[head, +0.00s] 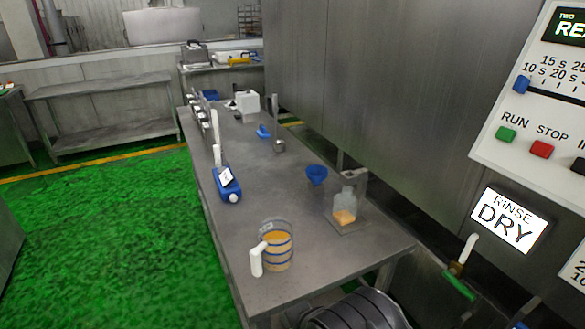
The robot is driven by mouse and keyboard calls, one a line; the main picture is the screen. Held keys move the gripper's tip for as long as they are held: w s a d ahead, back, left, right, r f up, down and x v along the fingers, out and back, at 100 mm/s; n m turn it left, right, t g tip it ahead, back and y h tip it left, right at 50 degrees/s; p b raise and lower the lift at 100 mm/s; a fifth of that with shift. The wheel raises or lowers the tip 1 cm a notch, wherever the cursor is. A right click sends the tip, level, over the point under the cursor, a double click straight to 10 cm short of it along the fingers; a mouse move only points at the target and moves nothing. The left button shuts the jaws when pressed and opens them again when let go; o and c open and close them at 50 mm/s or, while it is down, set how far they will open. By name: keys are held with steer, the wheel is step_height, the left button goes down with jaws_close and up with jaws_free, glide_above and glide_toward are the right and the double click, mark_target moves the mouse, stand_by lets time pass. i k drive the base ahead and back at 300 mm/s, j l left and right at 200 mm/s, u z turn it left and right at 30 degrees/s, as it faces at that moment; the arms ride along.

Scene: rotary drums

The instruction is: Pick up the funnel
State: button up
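The funnel (316,175) is blue, with its wide mouth facing up. It is near the right side of the steel table (270,215), just left of a clear bottle. I cannot tell from this view what supports it. My gripper is not clearly visible in the head view.
A clear bottle with orange content (346,205) stands right of the funnel. A striped jug (276,245) stands near the front edge, a blue canister (228,184) at the left edge. A steel wall (390,90) borders the table's right. Green floor (110,240) lies open at left.

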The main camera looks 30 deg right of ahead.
mark_target(316, 174)
steer(key=z, duration=1.3)
